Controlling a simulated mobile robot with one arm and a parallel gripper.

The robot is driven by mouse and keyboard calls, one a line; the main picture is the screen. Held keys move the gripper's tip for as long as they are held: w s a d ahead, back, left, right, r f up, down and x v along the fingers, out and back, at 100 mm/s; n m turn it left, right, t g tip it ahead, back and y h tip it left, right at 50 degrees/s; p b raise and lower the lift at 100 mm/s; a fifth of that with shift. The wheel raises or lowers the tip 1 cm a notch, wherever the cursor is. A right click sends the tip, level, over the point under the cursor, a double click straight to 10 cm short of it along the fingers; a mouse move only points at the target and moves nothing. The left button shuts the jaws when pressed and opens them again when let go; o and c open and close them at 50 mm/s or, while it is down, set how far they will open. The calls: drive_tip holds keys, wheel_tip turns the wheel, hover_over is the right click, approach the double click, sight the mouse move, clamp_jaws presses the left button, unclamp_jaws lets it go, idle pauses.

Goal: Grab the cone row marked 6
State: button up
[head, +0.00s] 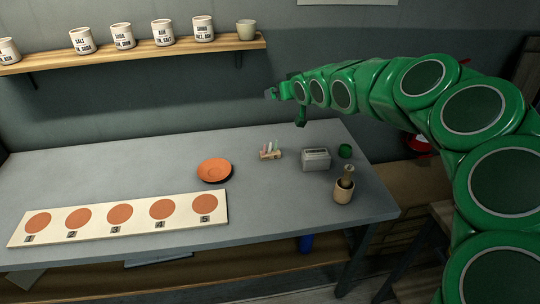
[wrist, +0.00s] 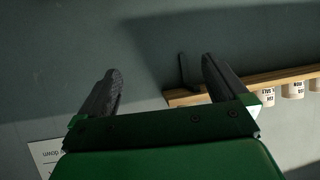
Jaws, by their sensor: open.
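In the head view a small cone row (head: 270,150) stands on the grey table, right of the middle. It is a short light base with a few small upright pieces; any number on it is too small to read. My gripper (head: 287,93) is well above the table, higher than the cone row and a little right of it. In the wrist view my gripper (wrist: 160,85) has its two dark fingers wide apart with nothing between them. It faces the wall, and the cone row does not show there.
An orange plate (head: 214,170) lies left. A numbered board with orange discs (head: 120,232) lies in front. A shelf with jars (head: 130,56) hangs behind.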

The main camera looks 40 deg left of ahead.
drive_tip(key=a, duration=0.2)
approach(271, 154)
drive_tip(key=shift+w+a+r, duration=0.2)
drive_tip(key=shift+w+a, duration=0.3)
drive_tip(key=shift+w, duration=0.1)
drive_tip(key=shift+f, duration=0.15)
drive_tip(key=shift+x, duration=2.1)
drive_tip(key=shift+w+a+f, duration=0.15)
drive_tip(key=shift+w+a, duration=0.1)
drive_tip(key=shift+a, duration=0.25)
drive_tip(key=shift+w+a+f, duration=0.15)
drive_tip(key=shift+w+a, duration=0.15)
drive_tip(key=shift+a, duration=0.2)
drive_tip(key=shift+w+a+f, duration=0.25)
drive_tip(key=shift+a+f, duration=0.15)
drive_tip(key=shift+f, duration=0.05)
